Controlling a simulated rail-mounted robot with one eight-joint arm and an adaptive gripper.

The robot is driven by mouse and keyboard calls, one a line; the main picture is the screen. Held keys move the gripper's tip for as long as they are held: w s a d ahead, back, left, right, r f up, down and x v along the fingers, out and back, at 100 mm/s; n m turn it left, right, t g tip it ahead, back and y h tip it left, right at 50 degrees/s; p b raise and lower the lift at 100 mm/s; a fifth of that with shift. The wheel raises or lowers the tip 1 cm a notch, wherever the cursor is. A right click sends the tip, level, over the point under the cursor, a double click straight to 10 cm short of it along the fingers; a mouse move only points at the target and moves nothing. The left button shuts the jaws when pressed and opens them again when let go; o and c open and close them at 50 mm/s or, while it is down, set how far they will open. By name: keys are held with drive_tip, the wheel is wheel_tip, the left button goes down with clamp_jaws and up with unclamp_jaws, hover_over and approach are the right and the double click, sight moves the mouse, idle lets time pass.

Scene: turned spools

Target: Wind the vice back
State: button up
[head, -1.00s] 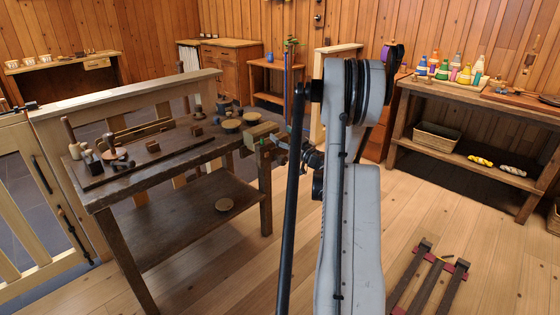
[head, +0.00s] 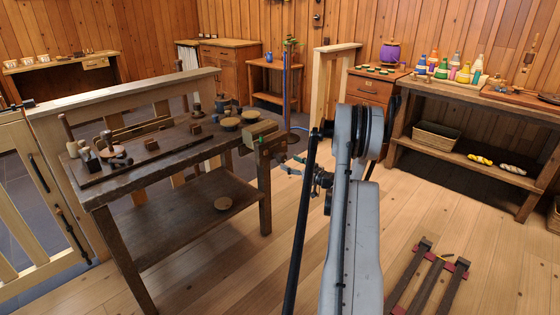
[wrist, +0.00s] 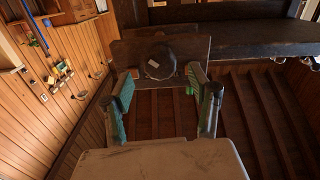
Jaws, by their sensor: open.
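The vice is at the right end of the dark workbench (head: 130,175). In the head view its brown front board (head: 272,148) hangs at the bench end, beside a pale wooden block (head: 258,132). In the wrist view the vice's board (wrist: 195,47) is ahead, with a round dark knob or screw end (wrist: 159,64) on it. My gripper (wrist: 161,76) is open, its two green-padded fingers on either side of the knob's line and apart from it. Whether any handle crosses the knob I cannot tell.
A shelf bench (head: 470,110) with coloured spools is at the right. A low dark rack (head: 428,280) lies on the floor. Open floor lies between.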

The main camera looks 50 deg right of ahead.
sight(284, 159)
drive_tip(key=w, duration=0.4)
drive_tip(key=w+d+b, duration=0.1)
drive_tip(key=w, duration=0.1)
drive_tip(key=shift+w, duration=0.35)
drive_tip(key=shift+c, duration=0.4)
drive_tip(key=c, duration=1.2)
drive_tip(key=shift+o, duration=0.2)
drive_tip(key=shift+n, duration=0.3)
